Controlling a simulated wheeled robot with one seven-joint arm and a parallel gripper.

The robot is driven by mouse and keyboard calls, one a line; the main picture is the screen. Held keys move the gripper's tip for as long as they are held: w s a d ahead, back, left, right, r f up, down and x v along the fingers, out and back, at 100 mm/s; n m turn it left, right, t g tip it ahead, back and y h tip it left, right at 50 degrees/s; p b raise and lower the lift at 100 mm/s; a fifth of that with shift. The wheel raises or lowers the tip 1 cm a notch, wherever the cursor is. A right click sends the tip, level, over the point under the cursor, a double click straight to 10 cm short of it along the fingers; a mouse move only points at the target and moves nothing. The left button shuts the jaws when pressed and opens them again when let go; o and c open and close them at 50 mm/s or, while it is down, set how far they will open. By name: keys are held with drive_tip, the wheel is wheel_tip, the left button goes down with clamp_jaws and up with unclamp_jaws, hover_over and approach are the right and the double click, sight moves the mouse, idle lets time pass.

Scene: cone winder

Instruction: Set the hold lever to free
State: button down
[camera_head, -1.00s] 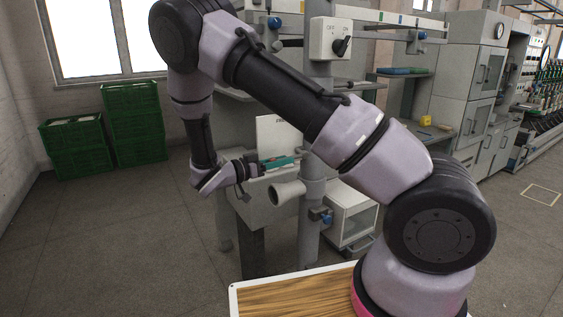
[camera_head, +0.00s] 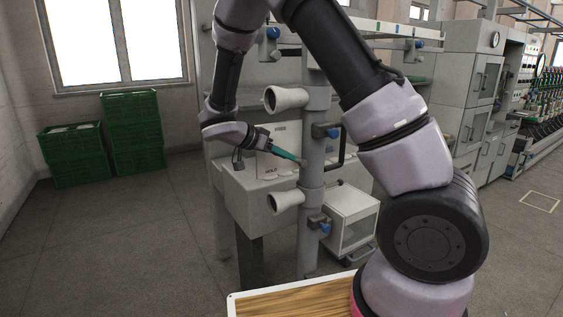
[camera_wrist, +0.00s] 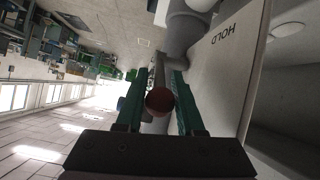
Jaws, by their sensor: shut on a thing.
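The hold lever shows in the wrist view as a thin rod with a dark red ball knob (camera_wrist: 158,102). The knob lies between the two green fingers of my gripper (camera_wrist: 158,108), which is shut on it. In the head view my gripper (camera_head: 297,159) is in front of the pale label plate (camera_head: 264,164), its green fingers pointing right and slightly down. The knob is too small or hidden to make out there. The plate also shows in the wrist view (camera_wrist: 222,75), with HOLD upside down. In the head view HOLD is low on the plate; another word above is hard to read.
A grey post (camera_head: 312,205) stands just right of my gripper, with white cones above (camera_head: 286,98) and below (camera_head: 285,201). A grey machine box (camera_head: 255,205) is under the plate. Green crates (camera_head: 135,130) stand at the left. The floor at left is open.

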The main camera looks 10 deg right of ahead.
drive_tip(key=shift+w+d+r+g+y, duration=0.2)
drive_tip(key=shift+d+r+g+y, duration=0.25)
drive_tip(key=shift+r+y, duration=0.5)
drive_tip(key=shift+d+f+y, duration=0.1)
drive_tip(key=shift+f+y, duration=0.1)
drive_tip(key=shift+y, duration=0.05)
drive_tip(key=c, duration=0.8)
unclamp_jaws()
drive_tip(key=shift+c, duration=0.2)
drive_tip(key=v, duration=1)
drive_tip(key=shift+a+r, duration=0.25)
drive_tip(key=shift+s, duration=0.15)
